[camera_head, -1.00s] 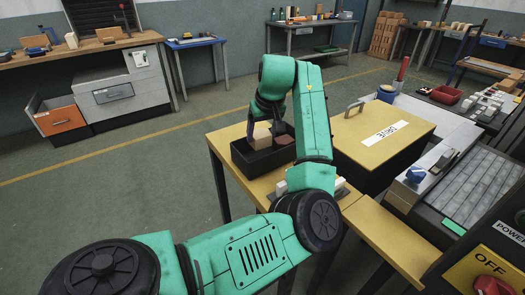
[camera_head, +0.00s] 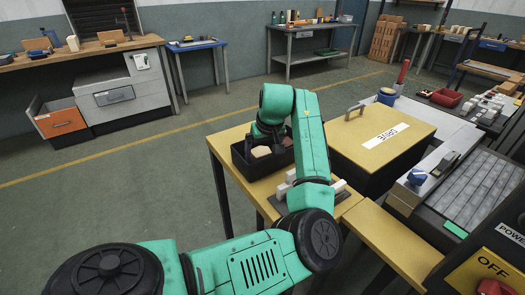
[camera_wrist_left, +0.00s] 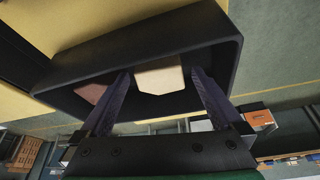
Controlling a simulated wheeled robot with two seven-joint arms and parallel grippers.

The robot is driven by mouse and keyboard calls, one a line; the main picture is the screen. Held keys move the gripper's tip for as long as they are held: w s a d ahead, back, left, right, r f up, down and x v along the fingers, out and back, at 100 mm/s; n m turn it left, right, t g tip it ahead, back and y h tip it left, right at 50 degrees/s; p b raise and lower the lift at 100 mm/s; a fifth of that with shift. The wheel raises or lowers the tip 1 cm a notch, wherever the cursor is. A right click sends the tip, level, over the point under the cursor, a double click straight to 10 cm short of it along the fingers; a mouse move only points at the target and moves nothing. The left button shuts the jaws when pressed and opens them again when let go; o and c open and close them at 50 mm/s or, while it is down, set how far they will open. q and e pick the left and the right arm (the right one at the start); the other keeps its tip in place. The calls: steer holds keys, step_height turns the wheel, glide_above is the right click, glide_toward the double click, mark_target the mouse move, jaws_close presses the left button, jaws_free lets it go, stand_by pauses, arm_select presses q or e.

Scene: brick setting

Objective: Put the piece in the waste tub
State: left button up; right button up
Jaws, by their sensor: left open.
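The waste tub (camera_head: 240,163) is a black open box on the yellow table, and its wall also shows in the left wrist view (camera_wrist_left: 210,42). The pale tan piece (camera_head: 261,151) is in the tub; it also shows in the left wrist view (camera_wrist_left: 160,78). My left gripper (camera_wrist_left: 160,74) is open, with one finger on each side of the piece. In the head view the left gripper (camera_head: 268,136) is low over the tub, partly hidden by its own arm. A reddish-brown block (camera_wrist_left: 95,92) lies in the tub beside the piece. My right gripper is out of view.
White blocks (camera_head: 283,189) stand on a dark plate in front of the tub, partly behind my arm. A yellow box with a handle (camera_head: 380,137) stands right of the tub. A red OFF knob (camera_head: 492,287) is at the lower right. Floor left of the table is clear.

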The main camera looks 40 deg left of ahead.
arm_select(q)
steer(key=v, duration=1.2)
